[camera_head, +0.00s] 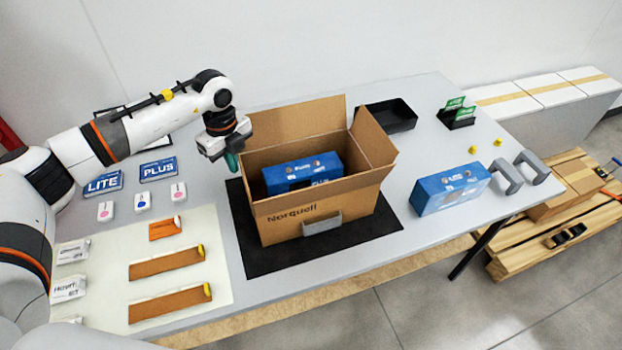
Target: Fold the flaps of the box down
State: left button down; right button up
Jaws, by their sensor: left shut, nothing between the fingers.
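The open cardboard box (280,230), marked "Norquell", stands on a black mat (248,262) in the middle of the table. Its back flap (300,121) stands up, and its right flap (373,137) is raised and leans outward. I cannot make out the state of the left and front flaps. A blue analyser unit (302,173) sits inside the box. My left gripper (233,162) is shut and empty, pointing down just beside the box's upper left edge; I cannot tell whether it touches the cardboard. My right gripper is out of view.
A second blue unit (450,189) and grey brackets (520,173) stand to the right. A black tray (388,116) is behind the box. Blue LITE (104,183) and PLUS (158,169) cards and brown strips (168,262) lie to the left.

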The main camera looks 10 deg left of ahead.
pick_arm(q)
jog(key=w+d+f+b, duration=0.4)
jog(key=w+d+b, duration=0.1)
jog(key=d, duration=0.3)
jog(key=shift+f, duration=0.3)
dwell(0.7)
jog(key=shift+f, duration=0.25)
dwell(0.6)
jog(key=shift+r, duration=0.1)
notch_tip(320, 180, up, 7)
jog(key=p, duration=0.4)
jog(key=shift+r, duration=0.2)
